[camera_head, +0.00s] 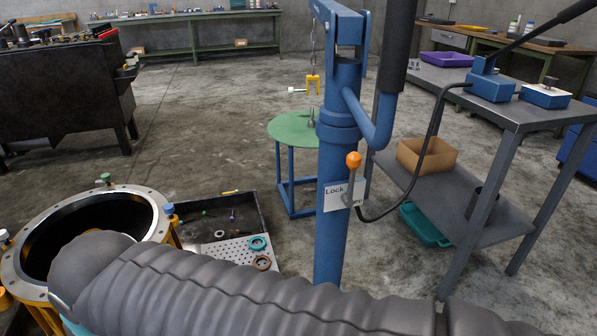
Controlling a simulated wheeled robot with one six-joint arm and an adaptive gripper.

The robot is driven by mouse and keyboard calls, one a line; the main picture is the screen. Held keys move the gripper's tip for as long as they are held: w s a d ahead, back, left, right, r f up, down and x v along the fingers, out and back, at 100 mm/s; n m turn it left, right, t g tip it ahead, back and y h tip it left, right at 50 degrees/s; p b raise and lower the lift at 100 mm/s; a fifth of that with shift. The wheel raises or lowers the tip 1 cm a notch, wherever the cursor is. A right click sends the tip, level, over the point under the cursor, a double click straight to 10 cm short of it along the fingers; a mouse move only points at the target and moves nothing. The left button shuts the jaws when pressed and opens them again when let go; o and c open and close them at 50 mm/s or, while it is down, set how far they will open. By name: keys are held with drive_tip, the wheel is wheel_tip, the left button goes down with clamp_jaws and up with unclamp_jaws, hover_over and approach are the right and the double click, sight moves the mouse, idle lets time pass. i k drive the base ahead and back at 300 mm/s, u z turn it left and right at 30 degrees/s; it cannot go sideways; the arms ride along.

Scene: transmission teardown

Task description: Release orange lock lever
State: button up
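The orange lock lever knob (353,160) sits on a short metal stem on the front of the blue crane column (333,180). A white label (336,194) reading "Lock" is fixed to the column beside the stem, and the rest of its text is partly covered. My grey ribbed arm (240,295) crosses the bottom of the view, below the lever and apart from it. My gripper is not in view.
A ring-topped housing (155,205) and black tray (262,208) stand left. A grey cart (500,108) stands right, with a black cable (425,165) running toward the column.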

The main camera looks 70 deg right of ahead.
sight(353, 159)
drive_tip(key=z, duration=3.45)
drive_tip(key=k, duration=0.85)
drive_tip(key=u, duration=0.55)
